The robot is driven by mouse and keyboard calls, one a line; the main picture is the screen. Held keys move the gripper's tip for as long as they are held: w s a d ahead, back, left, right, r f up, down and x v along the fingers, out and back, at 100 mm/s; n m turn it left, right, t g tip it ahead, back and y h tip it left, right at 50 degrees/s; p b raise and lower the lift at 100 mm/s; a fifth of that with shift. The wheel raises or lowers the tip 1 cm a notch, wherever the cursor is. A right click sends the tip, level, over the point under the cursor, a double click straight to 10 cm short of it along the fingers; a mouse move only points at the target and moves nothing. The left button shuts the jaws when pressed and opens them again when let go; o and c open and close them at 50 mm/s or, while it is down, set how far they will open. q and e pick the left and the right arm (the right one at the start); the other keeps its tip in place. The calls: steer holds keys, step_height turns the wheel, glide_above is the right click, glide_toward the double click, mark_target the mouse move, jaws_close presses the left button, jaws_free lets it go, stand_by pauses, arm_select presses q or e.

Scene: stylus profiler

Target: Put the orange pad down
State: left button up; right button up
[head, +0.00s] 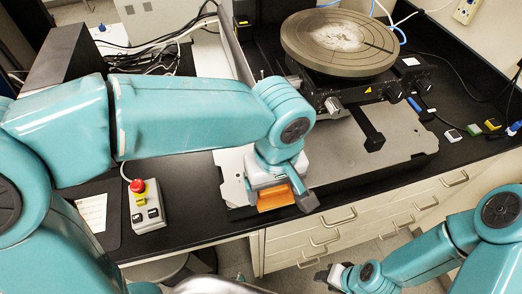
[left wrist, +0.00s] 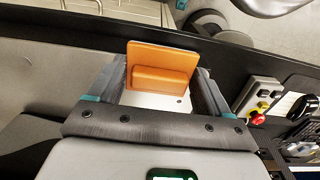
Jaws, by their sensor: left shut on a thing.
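The orange pad (head: 274,197) is a flat plate with a raised block on it. My left gripper (head: 280,192) is shut on it near the front edge of the grey base plate (head: 232,180). In the left wrist view the pad (left wrist: 162,62) stands between the two fingers of the left gripper (left wrist: 162,88), with its block facing the camera. I cannot tell whether the pad touches the surface below. My right gripper (head: 334,276) is low in front of the drawers, and its finger opening is unclear.
A round stage (head: 340,62) with a pale patch stands on the instrument behind. A control box with a red button (head: 146,205) sits on the black bench to the left. Small coloured blocks (head: 474,129) lie at the right. White drawers (head: 345,222) are below the bench edge.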

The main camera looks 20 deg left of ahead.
arm_select(q)
steer(key=w+a, duration=0.1)
steer(key=w, duration=0.1)
steer(key=w+a+p, duration=0.1)
steer(key=w+a, duration=0.1)
steer(key=w, duration=0.1)
steer(key=w+a+p, duration=0.1)
steer(key=w, duration=0.1)
steer(key=shift+w+a+r, duration=0.1)
steer(key=shift+w+a, duration=0.05)
steer(key=shift+a, duration=0.2)
steer(key=shift+w+a, duration=0.25)
steer(key=shift+w+a+f, duration=0.1)
steer(key=shift+a+f, duration=0.05)
steer(key=shift+f, duration=0.25)
step_height(320, 180, down, 2)
steer(key=shift+f+p, duration=0.15)
steer(key=shift+p, duration=0.4)
steer(key=shift+w+f, duration=0.1)
steer(key=shift+f, duration=0.2)
steer(key=shift+f, duration=0.1)
